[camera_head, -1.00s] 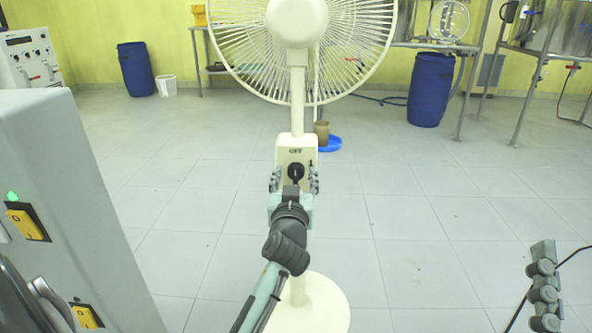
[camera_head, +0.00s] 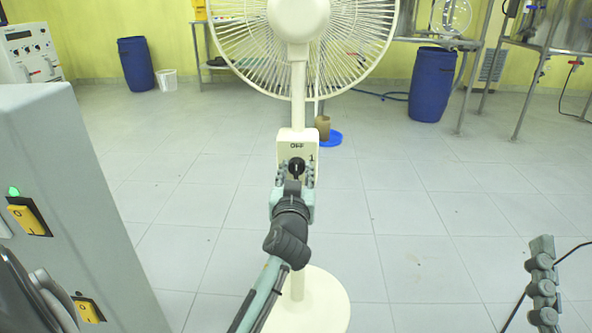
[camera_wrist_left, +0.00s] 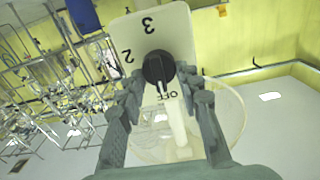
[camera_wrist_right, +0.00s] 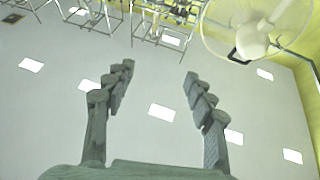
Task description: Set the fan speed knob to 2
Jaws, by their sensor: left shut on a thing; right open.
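The cream fan stands on a round base. Its control panel (camera_head: 312,143) carries a black knob (camera_head: 296,166), with OFF above it and 1 to its upper right. In the left wrist view the knob (camera_wrist_left: 158,70) shows with 2, 3 and OFF printed around it; its pale mark appears to point to OFF. The 1 is hidden there. My left gripper (camera_head: 295,174) is at the panel, its fingers on both sides of the knob and shut on it. My right gripper (camera_head: 543,285) is open and empty, away from the fan at lower right.
A grey cabinet (camera_head: 75,190) with yellow switches stands at the left. Blue barrels (camera_head: 432,85) and metal frames stand farther back. The tiled floor to the right is clear.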

